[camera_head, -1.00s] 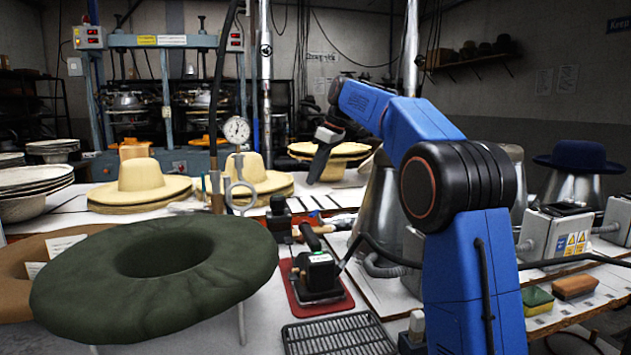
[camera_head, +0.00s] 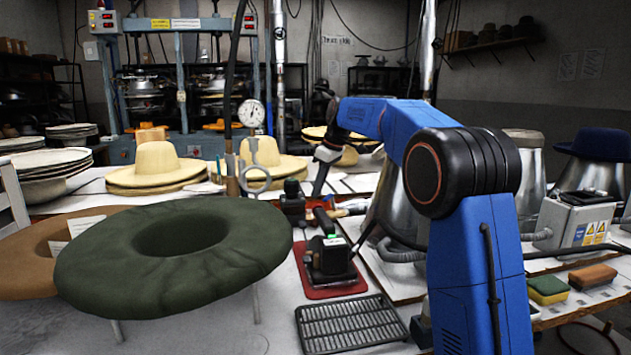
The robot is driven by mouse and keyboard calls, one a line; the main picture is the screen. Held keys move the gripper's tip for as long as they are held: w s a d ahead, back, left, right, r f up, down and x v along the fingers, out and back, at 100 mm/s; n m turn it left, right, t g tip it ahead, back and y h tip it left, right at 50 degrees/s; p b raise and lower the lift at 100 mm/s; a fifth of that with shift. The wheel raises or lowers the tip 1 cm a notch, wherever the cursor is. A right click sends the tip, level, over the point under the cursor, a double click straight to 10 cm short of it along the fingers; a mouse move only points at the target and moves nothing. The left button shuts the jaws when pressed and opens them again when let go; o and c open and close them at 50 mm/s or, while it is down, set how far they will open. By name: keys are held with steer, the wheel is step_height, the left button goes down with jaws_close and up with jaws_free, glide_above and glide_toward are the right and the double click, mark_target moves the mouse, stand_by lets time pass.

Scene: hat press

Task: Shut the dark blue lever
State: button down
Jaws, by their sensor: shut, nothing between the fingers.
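I cannot make out a dark blue lever for certain in this view. A thin upright pipe with a round white pressure gauge (camera_head: 251,113) and a grey ring-shaped handle (camera_head: 254,178) stands at the table left of centre. My gripper (camera_head: 318,193) is in the middle of the view at the end of my blue arm. Its dark fingers point down and look shut, with nothing seen between them. It is to the right of the gauge and ring, apart from them in the picture. Part of the bench behind my arm is hidden.
A black iron (camera_head: 330,258) stands on a red mat (camera_head: 318,292) beside a black grate (camera_head: 350,323). Straw hats (camera_head: 157,172) stand behind. Metal hat forms and a grey control box (camera_head: 572,220) are at right.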

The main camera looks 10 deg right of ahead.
mark_target(328, 196)
steer(key=shift+s+d, duration=0.7)
steer(key=shift+d, duration=0.05)
steer(key=shift+d, duration=0.1)
steer(key=d+n, duration=0.1)
steer(key=n, duration=0.1)
steer(key=s+n+g, duration=0.1)
steer(key=n, duration=0.1)
steer(key=shift+s+d+y, duration=0.2)
steer(key=shift+d+y, duration=0.1)
steer(key=shift+d, duration=0.05)
steer(key=shift+s+d+n+g, duration=0.2)
steer(key=shift+d+n, duration=0.2)
steer(key=shift+n, duration=0.15)
steer(key=shift+s+d+n+g, duration=0.2)
steer(key=shift+d+n, duration=0.2)
steer(key=shift+n, duration=0.15)
steer(key=shift+d, duration=0.15)
steer(key=shift+w, duration=0.15)
